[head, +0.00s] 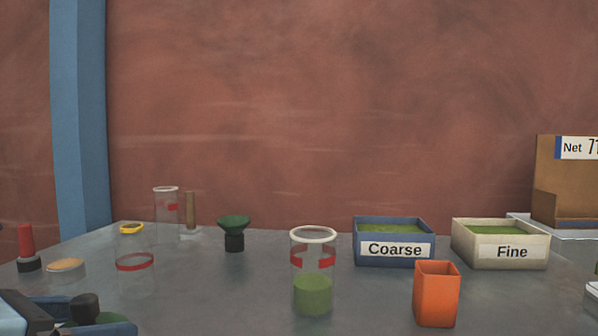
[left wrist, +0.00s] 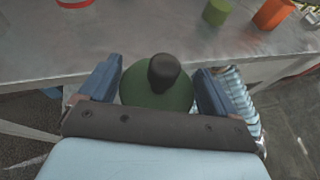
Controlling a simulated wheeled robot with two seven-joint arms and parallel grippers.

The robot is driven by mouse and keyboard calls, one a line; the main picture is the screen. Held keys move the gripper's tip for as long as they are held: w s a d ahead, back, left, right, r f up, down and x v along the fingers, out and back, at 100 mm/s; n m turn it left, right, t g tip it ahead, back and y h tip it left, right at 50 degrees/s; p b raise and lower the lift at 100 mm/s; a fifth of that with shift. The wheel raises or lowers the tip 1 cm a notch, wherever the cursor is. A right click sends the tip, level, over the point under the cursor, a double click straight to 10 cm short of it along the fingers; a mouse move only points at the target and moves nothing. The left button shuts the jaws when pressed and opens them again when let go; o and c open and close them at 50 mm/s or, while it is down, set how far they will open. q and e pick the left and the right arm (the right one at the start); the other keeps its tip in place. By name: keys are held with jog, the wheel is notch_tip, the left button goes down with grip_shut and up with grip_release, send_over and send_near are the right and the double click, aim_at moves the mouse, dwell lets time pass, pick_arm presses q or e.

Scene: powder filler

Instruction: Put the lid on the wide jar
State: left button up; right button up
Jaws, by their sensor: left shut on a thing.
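My left gripper (head: 80,315) is at the lower left of the head view, low and in front of the table. It is shut on the green round lid (left wrist: 150,97), which has a black knob and sits between the blue fingers in the left wrist view. A clear jar with a white rim and red marks (head: 313,275), part filled with green powder, stands upright and open at the table's middle. A clear, empty-looking jar with a red band (head: 135,275) stands at the left. No label tells which is the wide jar. My right gripper is out of view.
An orange square cup (head: 436,293) stands right of the filled jar. A tall narrow glass (head: 167,230) stands at back left. Table is clear between the two jars.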

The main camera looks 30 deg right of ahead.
pick_arm(q)
jog(key=w+a+f+n+t+y, duration=0.2)
jog(key=w+a+f, duration=0.3)
jog(key=f, duration=0.7)
jog(key=w+a+f+n+t+y, duration=0.2)
jog(key=w+a+f+n+y, duration=0.3)
jog(key=w+f, duration=0.3)
jog(key=w+a+f+n+t+y, duration=0.1)
jog(key=w+a+f+n+y, duration=0.3)
jog(key=f, duration=1.3)
jog(key=shift+w+a+t, duration=0.4)
jog(key=shift+w+a, duration=0.95)
jog(key=shift+a, duration=0.15)
jog(key=shift+c, duration=1.2)
